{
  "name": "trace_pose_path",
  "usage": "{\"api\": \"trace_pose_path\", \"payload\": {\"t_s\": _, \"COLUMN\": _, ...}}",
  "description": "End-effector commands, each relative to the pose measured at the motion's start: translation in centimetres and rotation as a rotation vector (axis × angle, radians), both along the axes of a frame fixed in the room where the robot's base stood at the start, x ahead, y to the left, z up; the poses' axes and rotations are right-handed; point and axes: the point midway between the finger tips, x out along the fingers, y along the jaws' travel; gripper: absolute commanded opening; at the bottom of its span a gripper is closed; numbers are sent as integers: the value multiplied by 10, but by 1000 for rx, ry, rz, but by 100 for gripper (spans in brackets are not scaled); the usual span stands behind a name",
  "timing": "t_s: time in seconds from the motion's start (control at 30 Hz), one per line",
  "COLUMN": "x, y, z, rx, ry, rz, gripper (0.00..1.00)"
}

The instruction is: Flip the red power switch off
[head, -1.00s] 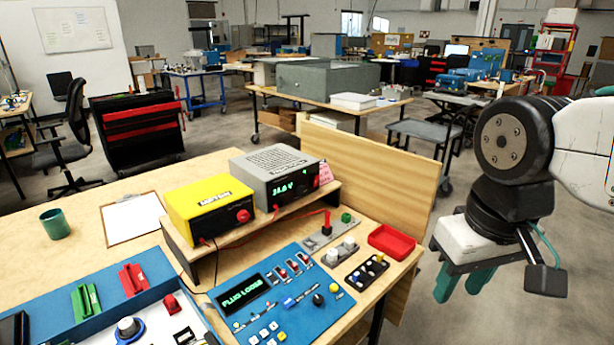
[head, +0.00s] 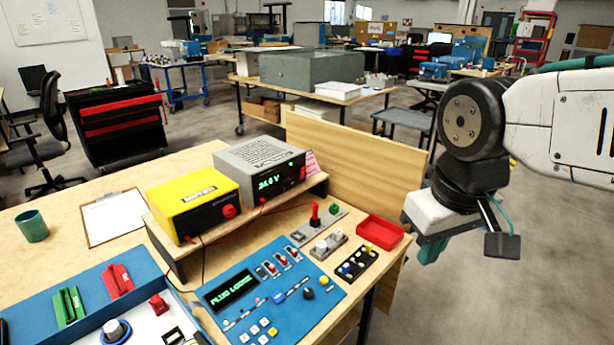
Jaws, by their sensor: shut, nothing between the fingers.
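Several red controls are in the head view, and I cannot read a label that marks one as the power switch. A small red switch (head: 302,173) is on the front of the grey power supply (head: 262,157), whose display reads about 24.0 V. A red knob (head: 229,211) is on the yellow box (head: 194,203). My gripper (head: 430,250) hangs at the right, beyond the table's right edge, pointing down. It is shut and empty, apart from all of these.
A blue control panel (head: 318,308) with a green display lies at the front. A red tray (head: 379,229), a black button block (head: 366,262) and an upright red lever (head: 315,212) stand to its right. A wooden board (head: 360,165) rises behind. A teal cup (head: 32,226) stands at left.

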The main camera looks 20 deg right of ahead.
Motion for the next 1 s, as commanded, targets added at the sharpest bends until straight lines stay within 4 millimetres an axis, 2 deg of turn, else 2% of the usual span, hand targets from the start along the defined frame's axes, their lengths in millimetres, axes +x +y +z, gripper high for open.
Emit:
{"api": "trace_pose_path", "payload": {"t_s": 0.17, "x": 73, "y": -21, "z": -5, "rx": -97, "ry": -132, "rz": 124, "gripper": 0}}
{"api": "trace_pose_path", "payload": {"t_s": 0.3, "x": 140, "y": -39, "z": -11, "rx": -198, "ry": -258, "rz": 267, "gripper": 0}}
{"api": "trace_pose_path", "payload": {"t_s": 0.6, "x": 271, "y": -64, "z": -31, "rx": -420, "ry": -514, "rz": 606, "gripper": 0}}
{"api": "trace_pose_path", "payload": {"t_s": 0.8, "x": 342, "y": -69, "z": -54, "rx": -557, "ry": -687, "rz": 837, "gripper": 0}}
{"api": "trace_pose_path", "payload": {"t_s": 1.0, "x": 394, "y": -66, "z": -84, "rx": -682, "ry": -878, "rz": 1048, "gripper": 0}}
